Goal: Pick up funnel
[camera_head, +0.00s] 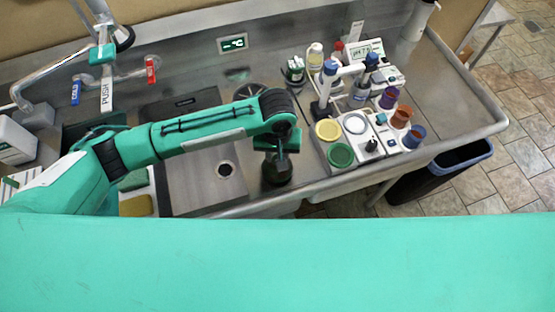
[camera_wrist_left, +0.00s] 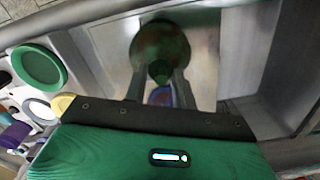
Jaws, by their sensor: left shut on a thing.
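A dark green funnel (camera_head: 277,170) shows below my left gripper (camera_head: 281,150) in the head view, over the steel counter just right of the sink basin. In the left wrist view the funnel (camera_wrist_left: 160,42) shows its round wide part away from me and its narrow stem toward the fingers. My left gripper (camera_wrist_left: 160,84) is shut on the narrow stem, one finger on each side. I cannot tell whether the funnel's rim touches the counter. My right gripper is in neither view.
A tray (camera_head: 318,158) with round lids, bottles and a meter stands close to the right. The sink basin (camera_head: 197,187) lies to the left, with a faucet (camera_head: 103,70) behind it. A dark bin (camera_head: 445,172) stands on the floor at the right. The counter's far right is clear.

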